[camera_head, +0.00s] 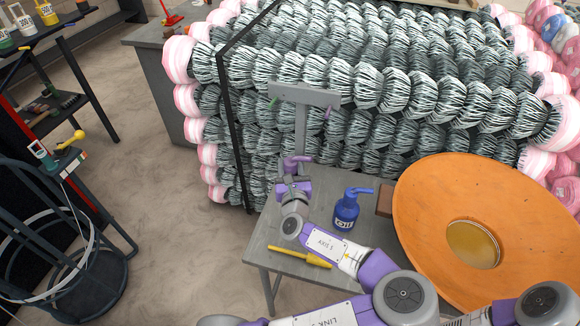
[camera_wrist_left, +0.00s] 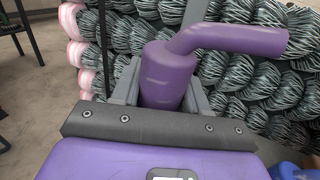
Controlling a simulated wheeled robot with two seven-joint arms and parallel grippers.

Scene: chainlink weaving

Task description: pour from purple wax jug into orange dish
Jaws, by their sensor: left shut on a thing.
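The purple wax jug (camera_wrist_left: 168,75) is between the jaws of my left gripper (camera_wrist_left: 160,98) in the left wrist view, with its thick spout pointing right. In the head view the jug (camera_head: 296,162) shows small above the grey table, with my left gripper (camera_head: 293,186) shut on it. The large orange dish (camera_head: 425,200) is at the right of the head view, well apart from the jug. A round golden patch (camera_head: 472,245) shows in its middle. I cannot see into the jug. My right gripper is out of view.
A blue oil bottle (camera_head: 345,212) stands on the grey table (camera_head: 280,232) between jug and dish. A yellow tool (camera_head: 300,257) lies near the front edge. Stacked striped wire coils (camera_head: 350,85) stand close behind. Open floor (camera_head: 150,190) lies left.

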